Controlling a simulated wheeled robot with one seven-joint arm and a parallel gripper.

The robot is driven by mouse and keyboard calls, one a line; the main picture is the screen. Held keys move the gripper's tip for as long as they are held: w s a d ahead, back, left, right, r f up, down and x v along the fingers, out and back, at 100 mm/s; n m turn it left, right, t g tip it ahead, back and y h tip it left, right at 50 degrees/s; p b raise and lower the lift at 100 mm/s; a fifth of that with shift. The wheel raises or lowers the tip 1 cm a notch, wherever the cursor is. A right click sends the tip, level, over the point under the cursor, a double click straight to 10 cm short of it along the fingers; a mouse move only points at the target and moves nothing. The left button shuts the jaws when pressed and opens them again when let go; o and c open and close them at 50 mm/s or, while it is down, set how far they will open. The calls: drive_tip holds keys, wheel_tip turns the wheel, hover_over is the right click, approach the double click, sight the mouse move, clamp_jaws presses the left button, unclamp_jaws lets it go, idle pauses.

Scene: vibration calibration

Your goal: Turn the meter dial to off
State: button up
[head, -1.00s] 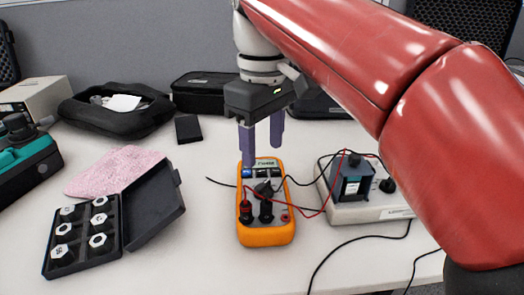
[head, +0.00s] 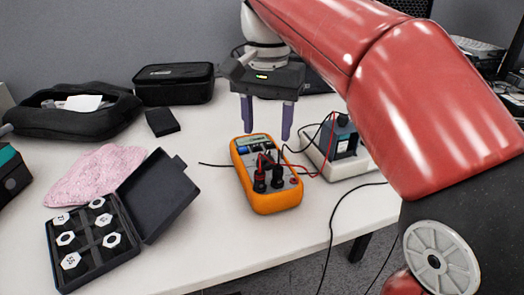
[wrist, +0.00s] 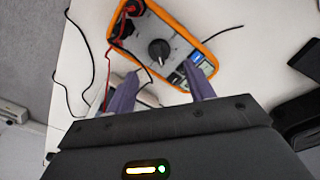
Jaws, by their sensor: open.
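The orange multimeter (head: 274,200) lies on the white table, tilted slightly in the head view. Red and black leads are plugged into its near end, and their plugs partly hide its face. In the wrist view the meter (wrist: 203,39) shows its black dial (wrist: 159,50) in the middle of a grey face. My gripper (head: 267,124) is open and empty, its two purple fingers pointing down above the far end of the meter. In the wrist view the fingertips (wrist: 160,78) are apart, on the display side of the dial, not around it.
A grey device with a blue-black block (head: 341,137) stands right of the meter, joined by leads. An open black case of white-topped weights (head: 92,238) and a pink cloth (head: 97,175) lie left. Black pouches (head: 174,84) stand behind. The table's front edge is close to the meter.

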sight(265, 153)
wheel_tip(265, 153, down, 6)
drive_tip(key=shift+r+b, duration=0.2)
drive_tip(key=shift+b, duration=0.4)
drive_tip(key=c, duration=1)
drive_tip(key=shift+o, duration=0.2)
drive_tip(key=shift+r, duration=0.1)
drive_tip(key=n+p, duration=0.2)
drive_tip(key=n, duration=0.1)
drive_tip(key=shift+n, duration=0.4)
drive_tip(key=shift+a+n+p, duration=0.15)
drive_tip(key=shift+n+p, duration=0.85)
drive_tip(key=shift+n, duration=1)
